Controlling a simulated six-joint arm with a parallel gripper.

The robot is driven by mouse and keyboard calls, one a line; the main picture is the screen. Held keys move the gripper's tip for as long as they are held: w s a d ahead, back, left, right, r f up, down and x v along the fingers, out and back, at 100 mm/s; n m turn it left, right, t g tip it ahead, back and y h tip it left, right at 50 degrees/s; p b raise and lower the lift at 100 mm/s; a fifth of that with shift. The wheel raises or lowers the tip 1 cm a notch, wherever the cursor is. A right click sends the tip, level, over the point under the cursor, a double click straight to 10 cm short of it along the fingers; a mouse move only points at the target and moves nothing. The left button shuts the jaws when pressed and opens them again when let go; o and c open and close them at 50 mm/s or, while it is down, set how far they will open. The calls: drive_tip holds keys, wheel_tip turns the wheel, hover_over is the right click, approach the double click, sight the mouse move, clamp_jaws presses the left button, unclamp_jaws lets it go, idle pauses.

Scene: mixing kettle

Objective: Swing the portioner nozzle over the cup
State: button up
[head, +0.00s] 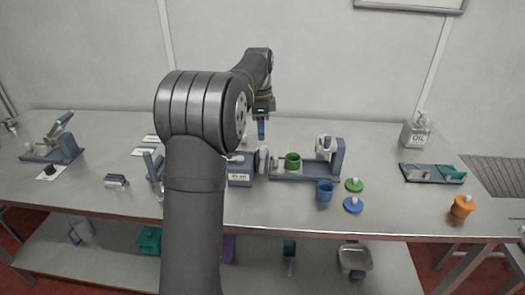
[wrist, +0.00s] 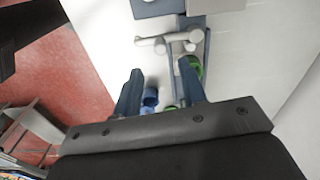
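A green cup (head: 292,161) stands on a long blue-grey base (head: 290,177); in the wrist view its green edge (wrist: 196,68) shows partly behind a finger. A blue-grey upright (head: 337,157) with a white rounded part (head: 323,147) stands at the base's right end. A labelled blue-grey box (head: 240,177) with a pale round part stands to its left. The wrist view shows pale, rod-like parts (wrist: 172,43) beyond my fingertips. I cannot tell which part is the portioner nozzle. My gripper (head: 261,131) points down behind the box, above the table. In the wrist view its fingers (wrist: 159,88) are apart and empty.
A blue cup (head: 324,191), green lid (head: 354,185) and blue lid (head: 353,205) are front right of the base. An oil bottle (head: 415,132), a low tray (head: 432,173) and an orange item (head: 462,207) are farther right. My arm hides part of the table left of the box.

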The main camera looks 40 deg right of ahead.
sight(263, 150)
drive_tip(key=shift+s+d+f+m, duration=0.15)
drive_tip(key=shift+d+f+m, duration=0.1)
drive_tip(key=shift+m, duration=0.35)
drive_tip(key=shift+f, duration=4)
drive_tip(key=shift+f, duration=0.15)
drive_tip(key=shift+c, duration=0.5)
drive_tip(key=c, duration=0.5)
